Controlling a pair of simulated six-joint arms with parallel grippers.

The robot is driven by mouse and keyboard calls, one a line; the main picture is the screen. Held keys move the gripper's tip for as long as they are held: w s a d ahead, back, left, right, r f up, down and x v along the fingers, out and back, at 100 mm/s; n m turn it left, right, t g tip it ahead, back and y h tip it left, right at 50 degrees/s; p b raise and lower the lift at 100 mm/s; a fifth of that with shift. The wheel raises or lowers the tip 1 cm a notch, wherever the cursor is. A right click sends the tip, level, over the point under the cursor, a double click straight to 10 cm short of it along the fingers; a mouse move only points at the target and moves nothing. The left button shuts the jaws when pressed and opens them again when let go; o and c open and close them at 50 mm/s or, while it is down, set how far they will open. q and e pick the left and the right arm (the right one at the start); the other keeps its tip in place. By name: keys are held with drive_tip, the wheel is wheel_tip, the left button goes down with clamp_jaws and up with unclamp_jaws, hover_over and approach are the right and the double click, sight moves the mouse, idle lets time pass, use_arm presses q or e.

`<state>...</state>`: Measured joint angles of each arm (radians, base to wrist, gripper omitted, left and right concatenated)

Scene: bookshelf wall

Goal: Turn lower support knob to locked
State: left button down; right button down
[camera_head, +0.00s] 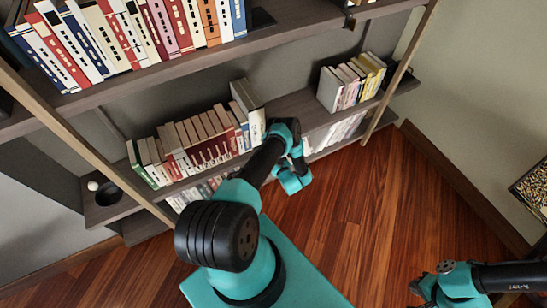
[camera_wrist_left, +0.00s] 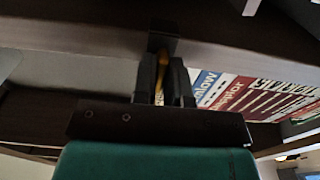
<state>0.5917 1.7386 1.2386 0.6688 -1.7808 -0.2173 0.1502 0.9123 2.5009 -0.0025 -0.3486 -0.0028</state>
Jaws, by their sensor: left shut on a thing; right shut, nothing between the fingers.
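In the left wrist view, a narrow yellow-orange piece, the knob (camera_wrist_left: 161,68), shows just below a dark bracket (camera_wrist_left: 163,42) on the shelf edge. My left gripper (camera_wrist_left: 162,72) has its two dark fingers on either side of the knob and is shut on it. The fingers cover most of the knob, so its turn angle cannot be told. In the head view my left arm reaches to the lower shelf (camera_head: 290,105), and its fingers and the knob are hidden. My right gripper (camera_head: 418,287) is shut and empty at the lower right, above the floor, away from the shelves.
A row of books (camera_head: 195,145) stands on the lower shelf left of my left wrist, and another group (camera_head: 350,82) stands to its right. The upper shelf (camera_head: 185,68) holds more books overhead. Slanted wooden posts (camera_head: 400,75) flank the shelves. The wood floor (camera_head: 350,215) is clear.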

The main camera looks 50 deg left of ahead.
use_arm(q)
drive_tip(key=c, duration=1.2)
unclamp_jaws()
drive_tip(key=v, duration=1.7)
drive_tip(key=shift+d, duration=0.25)
